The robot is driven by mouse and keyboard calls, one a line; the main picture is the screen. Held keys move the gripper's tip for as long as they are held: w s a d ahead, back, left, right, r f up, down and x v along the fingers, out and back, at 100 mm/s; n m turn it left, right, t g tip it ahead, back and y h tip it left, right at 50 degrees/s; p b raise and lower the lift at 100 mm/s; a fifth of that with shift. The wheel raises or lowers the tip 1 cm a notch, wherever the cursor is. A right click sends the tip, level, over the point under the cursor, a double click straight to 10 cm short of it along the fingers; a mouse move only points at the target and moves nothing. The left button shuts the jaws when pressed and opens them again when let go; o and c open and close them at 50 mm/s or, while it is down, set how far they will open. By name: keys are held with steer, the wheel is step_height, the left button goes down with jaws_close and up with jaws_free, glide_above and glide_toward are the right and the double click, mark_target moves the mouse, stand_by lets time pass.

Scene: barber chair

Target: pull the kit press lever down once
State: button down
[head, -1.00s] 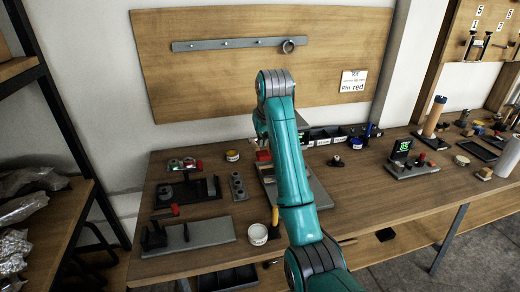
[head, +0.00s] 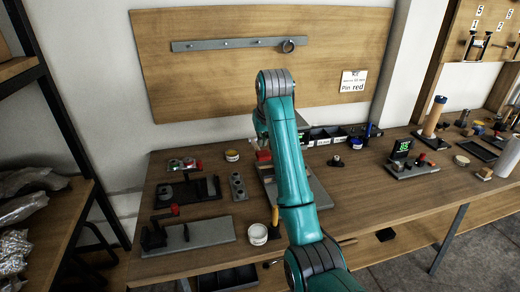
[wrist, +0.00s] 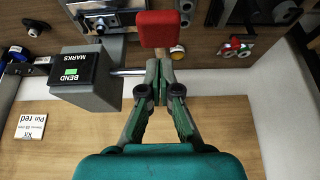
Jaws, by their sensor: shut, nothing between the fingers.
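In the wrist view, my gripper (wrist: 163,72) is shut with nothing between its fingers. A red block-shaped lever handle (wrist: 160,29) is just beyond the fingertips, with a short pale shaft below it. The fingertips overlap the lower part of this shaft in the picture; I cannot tell whether they touch it. A dark grey block marked "BEND MARKS" (wrist: 88,78) is to the left, and a metal rod (wrist: 128,72) runs from it toward the fingers. In the head view, my arm hides the gripper and most of the press; a grey base (head: 312,190) shows beside the arm.
A wooden backboard (head: 200,75) stands behind.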

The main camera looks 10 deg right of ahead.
mark_target(265, 157)
steer(key=shift+s+f, duration=0.2)
steer(key=shift+f, duration=0.35)
steer(key=shift+s+f, duration=0.15)
steer(key=shift+f, duration=0.4)
steer(key=shift+f, duration=0.1)
steer(key=shift+s+f, duration=0.2)
steer(key=shift+f, duration=1.05)
steer(key=shift+s+f, duration=0.15)
steer(key=shift+f, duration=1.1)
steer(key=shift+w+r, duration=0.25)
steer(key=shift+r, duration=1.2)
steer(key=shift+w+r, duration=0.2)
steer(key=shift+r, duration=1.2)
